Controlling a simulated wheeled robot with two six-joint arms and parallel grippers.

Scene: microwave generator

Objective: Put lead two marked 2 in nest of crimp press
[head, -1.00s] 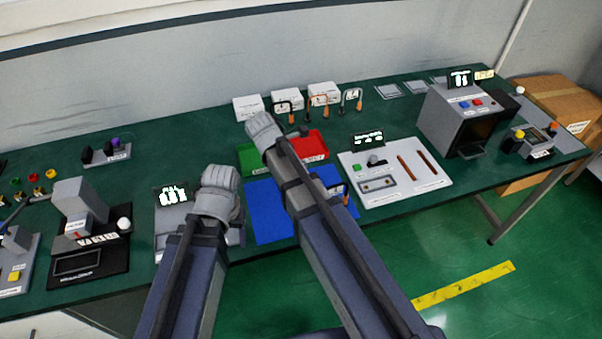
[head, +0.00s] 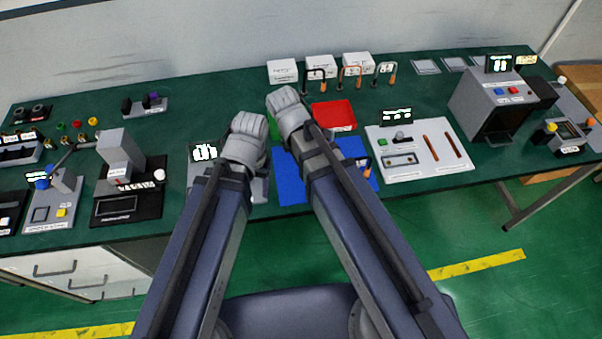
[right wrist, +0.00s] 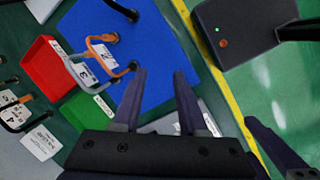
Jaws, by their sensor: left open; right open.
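In the right wrist view, an orange lead (right wrist: 103,40) with a white tag that seems to read 2 arches near the blue mat, beside a grey lead (right wrist: 72,66) tagged 3. My right gripper (right wrist: 160,74) is open and empty, its fingers over the blue mat and apart from the leads. In the head view, the right gripper (head: 288,98) is over the area by the green tray. My left gripper (head: 250,126) is open over a grey unit with a display (head: 203,155). I cannot tell for sure which machine is the crimp press; its nest is not identifiable.
A red tray (head: 335,116) and the blue mat (head: 290,185) lie mid-bench. Several leads (head: 350,75) stand before white boxes (head: 319,67). A white panel (head: 415,150) and a dark-fronted machine (head: 490,108) are right; a black-based press (head: 125,170) is left.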

